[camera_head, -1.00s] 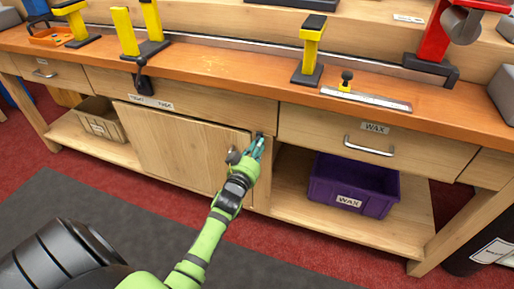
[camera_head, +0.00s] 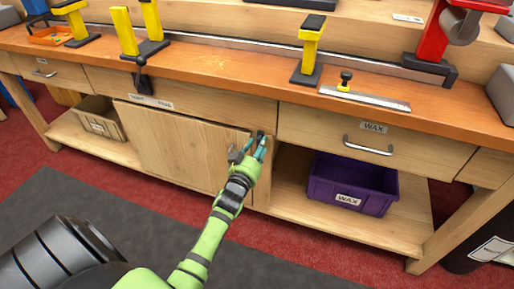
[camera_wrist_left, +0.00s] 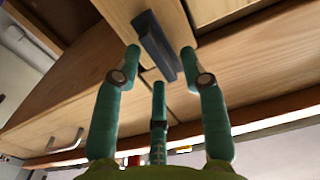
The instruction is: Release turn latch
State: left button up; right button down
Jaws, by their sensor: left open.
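The wooden cabinet door (camera_head: 190,150) is under the bench front, left of a post. A dark turn latch (camera_head: 261,135) sits at the door's right edge, mostly hidden by my fingers in the head view. In the left wrist view the latch (camera_wrist_left: 158,48) is a dark grey bar on pale wood, lying slanted. My left gripper (camera_head: 256,144) is at the latch with its teal fingers spread. In the left wrist view the gripper's (camera_wrist_left: 160,54) fingertips are on either side of the bar; I cannot tell whether they touch it. My right gripper is out of view.
A grey door handle (camera_head: 234,156) is just left of my fingers. A drawer labelled WAX (camera_head: 330,138) is right of the post, above a purple bin (camera_head: 345,190). A tan bin (camera_head: 101,122) stands on the left shelf. The floor before the cabinet is clear.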

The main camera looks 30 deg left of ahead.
pick_arm(q)
jog(key=v, duration=1.2)
jog(key=shift+f, duration=0.1)
jog(key=s+d+f+m+g+h, duration=0.2)
jog(key=s+d+f+g, duration=0.4)
jog(key=f, duration=0.4)
jog(key=s+d+f+m+g+h, duration=0.2)
jog(key=s+d+f+g, duration=0.4)
jog(key=f, duration=0.4)
jog(key=s+a+f+m+g+p, duration=0.1)
jog(key=s+g+p, duration=0.3)
jog(key=s+p, duration=2)
jog(key=shift+s+a+p, duration=0.3)
jog(key=shift+s+a, duration=0.4)
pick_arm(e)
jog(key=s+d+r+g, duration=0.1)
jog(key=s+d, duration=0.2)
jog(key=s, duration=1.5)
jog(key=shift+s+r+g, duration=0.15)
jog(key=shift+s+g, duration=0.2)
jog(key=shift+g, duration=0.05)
